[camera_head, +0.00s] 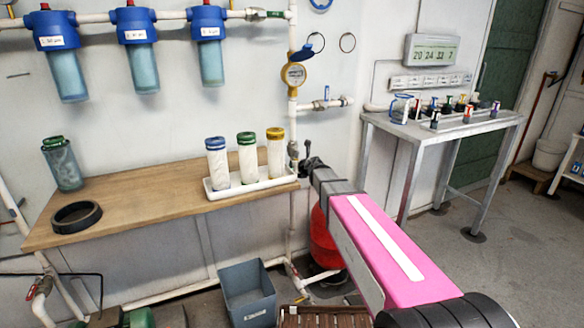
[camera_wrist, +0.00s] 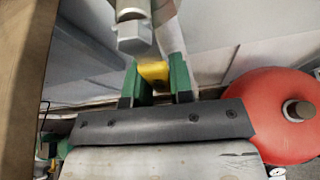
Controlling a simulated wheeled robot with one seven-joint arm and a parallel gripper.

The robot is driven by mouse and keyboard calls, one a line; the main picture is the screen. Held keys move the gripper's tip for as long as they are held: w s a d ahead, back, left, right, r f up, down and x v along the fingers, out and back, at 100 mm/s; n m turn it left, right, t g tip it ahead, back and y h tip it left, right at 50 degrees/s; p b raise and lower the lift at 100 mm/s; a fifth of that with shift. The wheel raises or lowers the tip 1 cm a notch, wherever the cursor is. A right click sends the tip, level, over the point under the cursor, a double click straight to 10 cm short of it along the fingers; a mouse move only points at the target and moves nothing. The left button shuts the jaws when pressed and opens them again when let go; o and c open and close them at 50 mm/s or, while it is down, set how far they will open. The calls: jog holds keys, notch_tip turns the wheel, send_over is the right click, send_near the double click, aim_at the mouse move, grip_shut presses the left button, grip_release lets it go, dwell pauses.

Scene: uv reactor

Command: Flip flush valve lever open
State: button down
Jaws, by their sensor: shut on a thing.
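In the wrist view, a yellow piece (camera_wrist: 154,72), which looks like the flush valve lever, sits between the green fingers of my gripper (camera_wrist: 157,82). The gripper is shut on it. A grey-white pipe fitting (camera_wrist: 132,32) hangs just above the fingers, and most of the lever is hidden by them. In the head view, my gripper (camera_head: 311,166) is at the vertical white pipe, just right of the wooden bench's corner. The lever cannot be made out there.
The wooden bench (camera_head: 130,205) holds a white tray (camera_head: 262,185) with three filter cartridges, close left of my gripper. A red tank (camera_head: 325,240) stands below my arm; it also shows in the wrist view (camera_wrist: 262,110). A grey bin (camera_head: 248,290) is on the floor. A metal table (camera_head: 440,130) stands right.

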jog(key=shift+w+d+f+n+h, duration=0.1)
jog(key=shift+w+d+n+h, duration=0.1)
jog(key=shift+d+n+h, duration=0.3)
dwell(0.3)
jog(key=c, duration=1)
grip_release()
jog(key=shift+t, duration=0.3)
jog(key=v, duration=1)
jog(key=shift+s+d, duration=0.2)
jog(key=shift+d, duration=0.05)
jog(key=shift+r, duration=0.25)
